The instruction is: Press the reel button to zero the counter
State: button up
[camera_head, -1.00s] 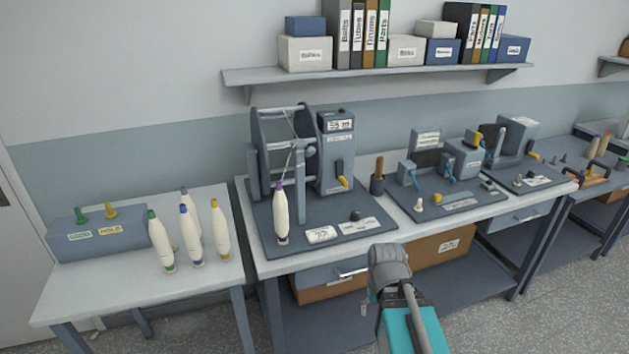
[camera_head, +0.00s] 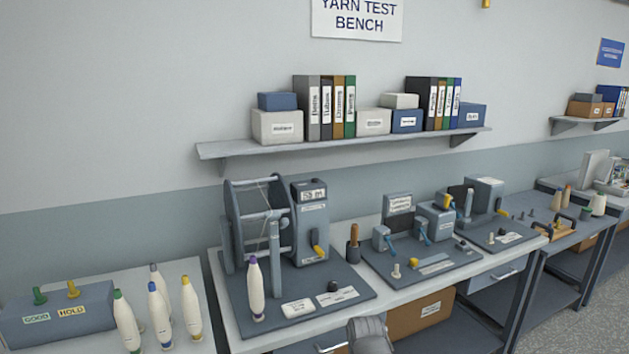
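The yarn reel (camera_head: 262,222) stands at the back left of the middle bench, on a dark base plate (camera_head: 352,308). Its upright counter box (camera_head: 311,240) has a small white display (camera_head: 313,194), whose figures I cannot read clearly, and a yellow-tipped lever on its front. A small dark round button (camera_head: 333,286) sits on the base plate in front of the box, beside a white label. A white bobbin with a purple tip (camera_head: 256,293) stands on the plate's left part. Only a grey part of my arm shows at the bottom edge; my gripper's fingers are not visible.
Several bobbins (camera_head: 160,315) and a grey box with green and yellow pegs (camera_head: 60,318) stand on the left table. A wooden-handled tool in a dark cup (camera_head: 353,247) stands right of the reel, followed by other devices. A shelf (camera_head: 345,143) hangs above.

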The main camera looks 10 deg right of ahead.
grip_shut()
dwell(1.3)
